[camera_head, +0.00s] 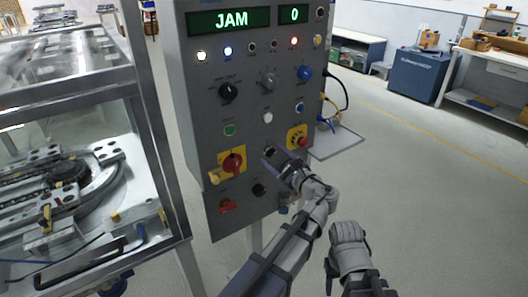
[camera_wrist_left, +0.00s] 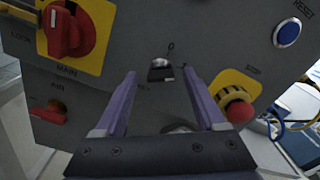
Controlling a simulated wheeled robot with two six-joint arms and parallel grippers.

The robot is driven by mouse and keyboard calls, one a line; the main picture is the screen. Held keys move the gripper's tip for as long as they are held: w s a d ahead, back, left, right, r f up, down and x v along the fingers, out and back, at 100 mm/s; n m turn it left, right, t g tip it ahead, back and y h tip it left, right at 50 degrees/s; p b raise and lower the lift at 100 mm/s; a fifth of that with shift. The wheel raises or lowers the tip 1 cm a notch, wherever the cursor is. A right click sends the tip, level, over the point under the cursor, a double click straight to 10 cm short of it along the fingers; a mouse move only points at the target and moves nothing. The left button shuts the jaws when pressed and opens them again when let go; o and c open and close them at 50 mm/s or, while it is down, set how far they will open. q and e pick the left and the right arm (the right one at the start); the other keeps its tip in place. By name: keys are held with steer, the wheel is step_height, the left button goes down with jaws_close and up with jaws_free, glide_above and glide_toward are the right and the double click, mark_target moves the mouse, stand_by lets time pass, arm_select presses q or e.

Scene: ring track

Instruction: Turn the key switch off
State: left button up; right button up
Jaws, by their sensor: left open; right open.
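The key switch (camera_wrist_left: 160,72) is a small dark switch with a metal top and a "0" mark above it, on the grey control panel (camera_wrist_left: 135,50). My left gripper (camera_wrist_left: 160,92) is open, with its two purple-grey fingers pointing at the panel and the key switch showing between their tips. Nothing is seen between the fingers but the switch. In the head view my left gripper (camera_head: 273,157) is at the lower middle of the panel and mostly covers the switch. My right gripper (camera_head: 328,272) is low beside its wrist, mostly hidden, away from the panel.
A red main switch on a yellow plate (camera_head: 232,162) is left of the key switch. A red emergency button (camera_head: 298,138) is to its right. The display (camera_head: 230,20) reads JAM. A glass-sided machine (camera_head: 60,170) stands left. The floor at right (camera_head: 430,190) is clear.

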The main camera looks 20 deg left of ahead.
arm_select(q)
steer(key=shift+w+a, duration=0.2)
steer(key=shift+c, duration=0.2)
jaws_close()
stand_by(0.4)
